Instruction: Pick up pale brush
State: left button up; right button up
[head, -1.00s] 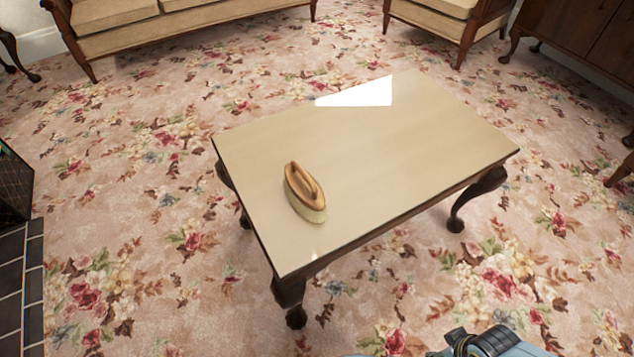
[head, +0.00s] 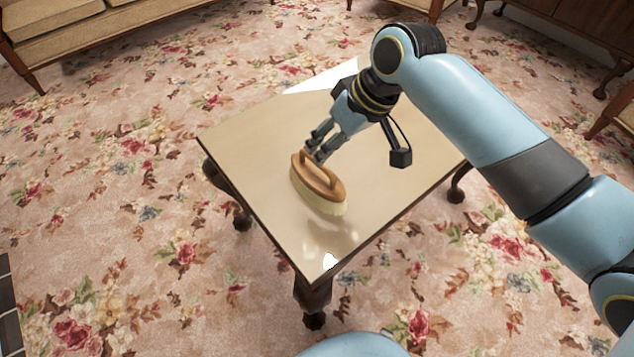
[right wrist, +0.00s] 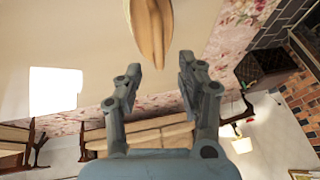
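The pale brush (head: 322,201) has a brown wooden back with a raised handle and cream bristles. It sits on the pale, glossy tabletop (head: 245,135), left of the table's middle. My right gripper (head: 312,150) is at the far end of the brush, close to its handle. In the right wrist view the gripper (right wrist: 157,78) is open, with a clear gap between its fingers. The brush (right wrist: 152,30) shows there just beyond the fingertips, cut off by the top edge. Whether a fingertip touches it I cannot tell. My left gripper is not in view.
The table has dark curved legs and stands on a floral carpet (head: 110,200). The tabletop around the brush is bare. A beige sofa (head: 60,35) is at the back left, and a dark wooden cabinet (head: 590,40) at the back right.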

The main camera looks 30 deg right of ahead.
aim_at(317, 175)
jog(key=shift+x, duration=0.75)
jog(key=b+x, duration=0.2)
jog(key=x, duration=0.2)
jog(key=shift+s+f+b, duration=0.2)
jog(key=shift+f+b, duration=0.2)
jog(key=shift+w+f, duration=0.15)
jog(key=shift+f, duration=0.05)
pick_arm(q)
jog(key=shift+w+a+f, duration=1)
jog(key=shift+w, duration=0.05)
pick_arm(e)
jog(key=shift+r, duration=0.1)
grip_shut()
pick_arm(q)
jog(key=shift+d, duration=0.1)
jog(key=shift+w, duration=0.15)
